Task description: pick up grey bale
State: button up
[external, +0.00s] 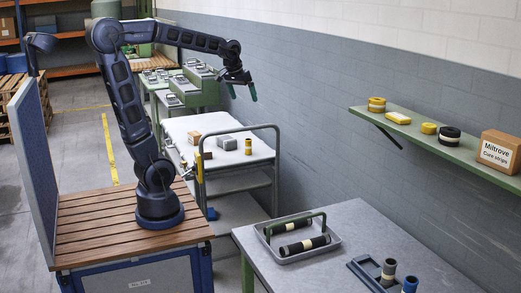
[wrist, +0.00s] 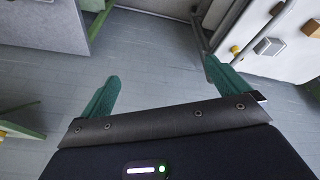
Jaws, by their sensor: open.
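A grey block, which looks like the grey bale (external: 221,143), lies on the white top of a wheeled cart (external: 262,156).
A brown box (external: 194,138) and a yellow-brown cylinder (external: 248,147) stand near the bale. A grey table (external: 350,225) holds a tray with dark rolls (external: 296,238). A wall shelf (external: 440,145) is at right.

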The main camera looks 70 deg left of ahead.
jog(key=w+a+f+n, duration=0.2)
jog(key=w+a+n, duration=0.2)
jog(key=w+a, duration=0.95)
jog(key=n+g+y, duration=0.1)
jog(key=n+g, duration=0.3)
jog(key=n, duration=0.7)
send_over(226, 138)
jog(key=f, duration=3.3)
jog(key=shift+w+d+f, duration=0.15)
jog(key=shift+d+f, duration=0.1)
jog(key=shift+d, duration=0.05)
jog(key=shift+a+f, duration=0.15)
jog(key=shift+f, duration=0.4)
jog(key=f, duration=0.6)
jog(key=a+f, duration=0.1)
jog(key=f, duration=0.2)
jog(key=shift+a+f, duration=0.1)
jog(key=shift+f, duration=0.3)
jog(key=shift+c, duration=0.4)
